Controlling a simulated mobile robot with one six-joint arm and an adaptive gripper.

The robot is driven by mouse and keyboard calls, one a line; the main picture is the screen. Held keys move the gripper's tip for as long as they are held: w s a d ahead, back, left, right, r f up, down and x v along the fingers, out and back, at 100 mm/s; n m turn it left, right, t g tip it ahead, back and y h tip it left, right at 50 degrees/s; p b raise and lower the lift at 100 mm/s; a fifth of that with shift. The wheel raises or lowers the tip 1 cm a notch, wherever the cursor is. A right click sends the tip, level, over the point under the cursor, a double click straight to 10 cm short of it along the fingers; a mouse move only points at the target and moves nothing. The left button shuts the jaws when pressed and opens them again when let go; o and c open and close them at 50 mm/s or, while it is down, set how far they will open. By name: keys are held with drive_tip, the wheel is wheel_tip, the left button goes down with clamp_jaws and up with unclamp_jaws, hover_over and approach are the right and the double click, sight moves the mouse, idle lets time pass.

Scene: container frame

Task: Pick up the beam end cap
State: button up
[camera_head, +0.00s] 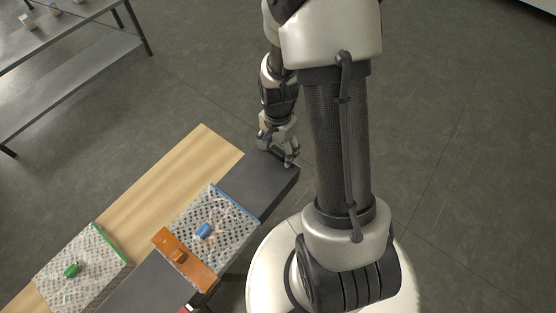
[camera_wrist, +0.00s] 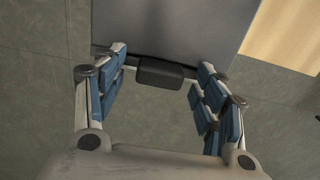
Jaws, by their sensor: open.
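A small dark block that looks like the beam end cap (camera_wrist: 161,75) shows in the wrist view, at the near edge of a dark grey panel (camera_wrist: 178,28). My gripper (camera_wrist: 163,60) is open, with its blue-padded fingers to the left and right of this block and gaps on both sides. Nothing is held. In the head view my gripper (camera_head: 288,160) hangs at the far right corner of the dark grey panel (camera_head: 268,178); the block cannot be made out there.
A wooden surface (camera_head: 196,158) adjoins the panel. A perforated plate with a blue part (camera_head: 204,230), an orange bracket (camera_head: 182,258) and another plate with a green part (camera_head: 71,270) lie to the left. A metal shelf (camera_head: 85,83) stands upper left. Open floor lies beyond.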

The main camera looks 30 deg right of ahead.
drive_tip(key=shift+r, duration=0.1)
drive_tip(key=shift+c, duration=0.2)
drive_tip(key=c, duration=1.3)
wheel_tip(320, 180, up, 20)
drive_tip(key=p, duration=0.6)
drive_tip(key=o, duration=0.7)
drive_tip(key=c, duration=0.7)
